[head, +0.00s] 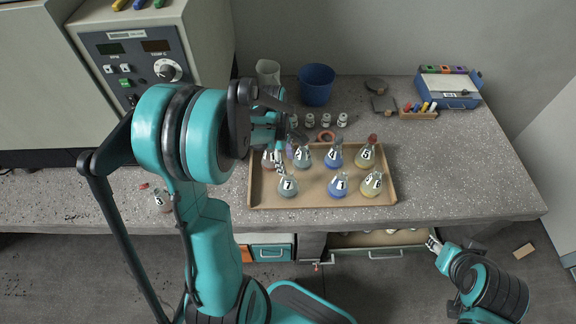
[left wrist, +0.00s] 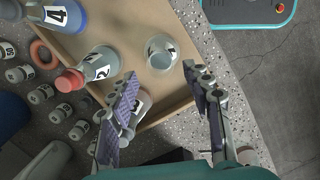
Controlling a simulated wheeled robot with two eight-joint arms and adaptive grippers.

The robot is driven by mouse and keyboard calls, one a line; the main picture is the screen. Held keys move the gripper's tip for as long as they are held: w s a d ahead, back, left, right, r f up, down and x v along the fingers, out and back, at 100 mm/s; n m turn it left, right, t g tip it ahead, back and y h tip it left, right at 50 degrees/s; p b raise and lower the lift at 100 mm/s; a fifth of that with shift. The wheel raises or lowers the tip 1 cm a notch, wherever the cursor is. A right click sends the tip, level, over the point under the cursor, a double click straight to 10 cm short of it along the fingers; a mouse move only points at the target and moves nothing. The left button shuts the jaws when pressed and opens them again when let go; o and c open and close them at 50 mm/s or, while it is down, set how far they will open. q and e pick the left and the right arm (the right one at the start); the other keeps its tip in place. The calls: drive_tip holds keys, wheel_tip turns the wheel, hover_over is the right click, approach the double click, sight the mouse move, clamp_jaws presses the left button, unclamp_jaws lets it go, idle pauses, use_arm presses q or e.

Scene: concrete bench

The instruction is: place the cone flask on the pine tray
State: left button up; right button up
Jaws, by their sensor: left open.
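The pine tray (head: 323,206) lies on the bench and holds several numbered cone flasks, such as a blue one (head: 338,187) and a grey-green one (head: 288,186). Another cone flask (head: 161,201) is outside the tray on the bench at left, partly hidden by my arm. My left gripper (head: 290,150) is open above the tray's back left part. In the left wrist view, a clear flask (left wrist: 138,104) shows beside and partly behind the left finger; I cannot tell whether it touches. A red-stoppered flask (left wrist: 98,64) is close by. My right gripper (head: 433,243) is beyond the front bench edge, its jaws unclear.
Several small vials (head: 326,120), an orange ring (head: 326,136), a blue cup (head: 316,84) and a beaker (head: 268,72) stand behind the tray. A control box (head: 140,60) is at left. The bench right of the tray is clear (head: 455,165).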

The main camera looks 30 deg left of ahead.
use_arm(q)
wheel_tip(320, 180, up, 6)
drive_tip(key=a+p, duration=0.1)
drive_tip(key=p, duration=0.1)
drive_tip(key=s+d+r+m+t+y, duration=0.1)
drive_tip(key=s+d+r+m+t, duration=0.6)
drive_tip(key=d+m, duration=0.5)
drive_tip(key=s+r+m, duration=0.2)
drive_tip(key=s+m, duration=0.1)
drive_tip(key=m, duration=0.4)
drive_tip(key=shift+s+m+y, duration=0.25)
drive_tip(key=shift+m+y, duration=0.15)
drive_tip(key=shift+f+b, duration=0.3)
drive_tip(key=shift+b, duration=0.05)
